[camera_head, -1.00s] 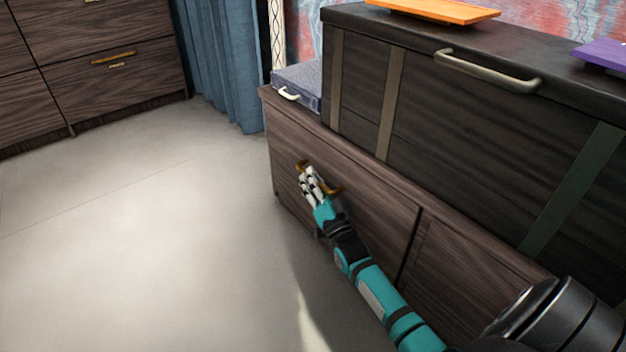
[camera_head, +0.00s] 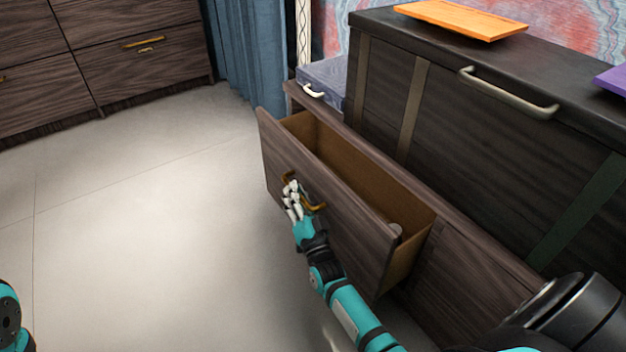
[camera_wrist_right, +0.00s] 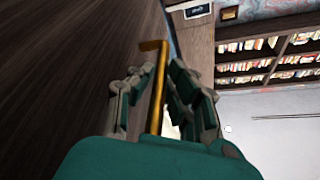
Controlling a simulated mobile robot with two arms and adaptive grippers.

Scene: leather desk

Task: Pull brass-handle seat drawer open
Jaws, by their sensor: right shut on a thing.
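The seat drawer (camera_head: 345,222) is pulled out of the low wooden seat, and its brown interior (camera_head: 365,180) shows. Something small and pale sits at the drawer's right front corner; I cannot tell what it is. My right gripper (camera_head: 293,198) is shut on the brass handle (camera_head: 314,206) at the front of the drawer. In the right wrist view the brass handle (camera_wrist_right: 157,88) runs between the fingers of my right gripper (camera_wrist_right: 160,95), with the dark wood front at the left. Only a piece of my left arm shows at the lower left of the head view; its gripper is out of frame.
A dark chest (camera_head: 480,130) with a metal handle stands on the seat, with an orange board (camera_head: 462,18) on top. A purple item (camera_head: 612,80) lies at the right. A grey cushioned box (camera_head: 322,82) sits beside the chest. Open floor (camera_head: 150,220) lies left of the drawer.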

